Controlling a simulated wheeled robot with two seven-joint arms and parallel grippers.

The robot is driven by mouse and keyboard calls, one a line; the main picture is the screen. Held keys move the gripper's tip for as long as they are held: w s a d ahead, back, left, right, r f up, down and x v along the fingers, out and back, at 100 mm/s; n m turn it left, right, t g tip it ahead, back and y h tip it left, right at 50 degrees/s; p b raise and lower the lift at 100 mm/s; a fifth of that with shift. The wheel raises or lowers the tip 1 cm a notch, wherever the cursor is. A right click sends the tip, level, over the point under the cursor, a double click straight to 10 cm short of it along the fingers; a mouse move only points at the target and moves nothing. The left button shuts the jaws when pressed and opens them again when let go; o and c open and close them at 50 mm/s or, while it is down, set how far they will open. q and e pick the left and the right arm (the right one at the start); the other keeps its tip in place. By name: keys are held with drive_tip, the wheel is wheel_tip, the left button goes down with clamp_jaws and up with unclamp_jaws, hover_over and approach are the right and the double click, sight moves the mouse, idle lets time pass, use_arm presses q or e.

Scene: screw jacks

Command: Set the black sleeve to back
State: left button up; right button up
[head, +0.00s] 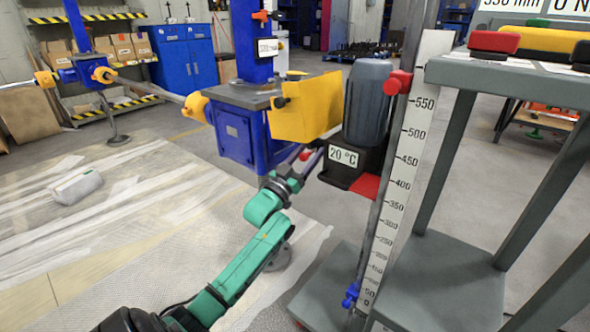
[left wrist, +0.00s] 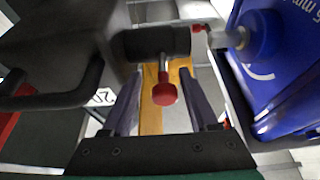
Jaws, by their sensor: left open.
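The black sleeve (left wrist: 150,43) lies crosswise at the top middle of the left wrist view, with a red knob (left wrist: 164,92) hanging from it toward me. My left gripper (left wrist: 160,80) is open, with one finger on each side of the knob; I cannot tell whether either touches it. In the head view my left gripper (head: 306,162) reaches between the blue jack housing (head: 238,138) and the dark heater-like unit marked 20 °C (head: 366,105). There the sleeve cannot be made out clearly behind the yellow block (head: 304,107). My right gripper is not in view.
A ruler post (head: 408,150) and grey stand (head: 445,270) are at the right. In the left wrist view, the blue housing (left wrist: 280,70) is close on the right and a dark unit with a handle (left wrist: 60,85) on the left.

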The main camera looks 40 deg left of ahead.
use_arm(q)
drive_tip(key=p+v, duration=0.2)
drive_tip(key=v, duration=1.1)
drive_tip(key=shift+s, duration=0.25)
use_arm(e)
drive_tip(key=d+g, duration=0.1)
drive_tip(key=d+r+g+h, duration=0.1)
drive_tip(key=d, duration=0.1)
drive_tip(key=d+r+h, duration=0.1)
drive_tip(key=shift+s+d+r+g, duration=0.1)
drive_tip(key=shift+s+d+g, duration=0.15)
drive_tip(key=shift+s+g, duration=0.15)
use_arm(q)
drive_tip(key=shift+f, duration=0.1)
